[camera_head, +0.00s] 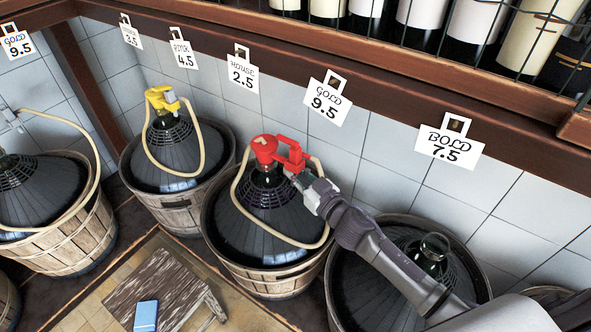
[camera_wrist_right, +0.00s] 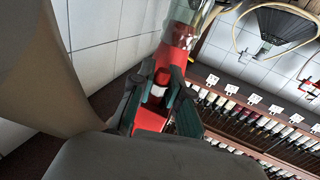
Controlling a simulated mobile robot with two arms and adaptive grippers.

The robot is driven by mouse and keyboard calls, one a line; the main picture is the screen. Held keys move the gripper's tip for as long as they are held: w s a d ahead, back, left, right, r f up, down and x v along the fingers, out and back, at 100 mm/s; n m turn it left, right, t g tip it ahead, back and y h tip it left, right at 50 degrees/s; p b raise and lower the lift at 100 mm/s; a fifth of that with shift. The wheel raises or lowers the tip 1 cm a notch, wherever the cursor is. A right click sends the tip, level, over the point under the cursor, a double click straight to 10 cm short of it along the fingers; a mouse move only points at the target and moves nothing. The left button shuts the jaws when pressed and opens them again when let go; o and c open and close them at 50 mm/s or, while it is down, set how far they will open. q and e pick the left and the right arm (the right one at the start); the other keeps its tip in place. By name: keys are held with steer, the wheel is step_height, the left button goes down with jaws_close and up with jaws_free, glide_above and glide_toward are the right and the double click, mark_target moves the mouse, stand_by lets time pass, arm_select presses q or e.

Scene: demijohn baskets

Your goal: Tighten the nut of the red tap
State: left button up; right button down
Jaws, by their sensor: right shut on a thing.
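My right gripper (camera_head: 295,174) reaches in from the lower right to the right side of the tap. In the wrist view the right gripper (camera_wrist_right: 165,88) is shut on a red part of the tap (camera_wrist_right: 178,50), with a finger on each side. The nut itself cannot be clearly told apart from the tap body. My left gripper is not in view.
A yellow tap (camera_head: 162,98) tops the demijohn to the left. An open-necked demijohn (camera_head: 432,250) stands under my right forearm. A wooden shelf rail (camera_head: 370,85) with price tags and bottles runs behind. A stool (camera_head: 165,285) with a blue book (camera_head: 146,315) stands in front.

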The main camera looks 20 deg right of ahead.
steer(key=m+t+h+b, duration=0.1)
steer(key=m+h+b, duration=0.1)
steer(key=h, duration=0.2)
steer(key=shift+a+m, duration=0.1)
steer(key=shift+m, duration=0.3)
steer(key=shift+r+m+h+b, duration=0.1)
steer(key=shift+m+h+b, duration=0.6)
steer(key=shift+h, duration=0.4)
steer(key=c, duration=1.1)
jaws_free()
steer(key=s, duration=1.2)
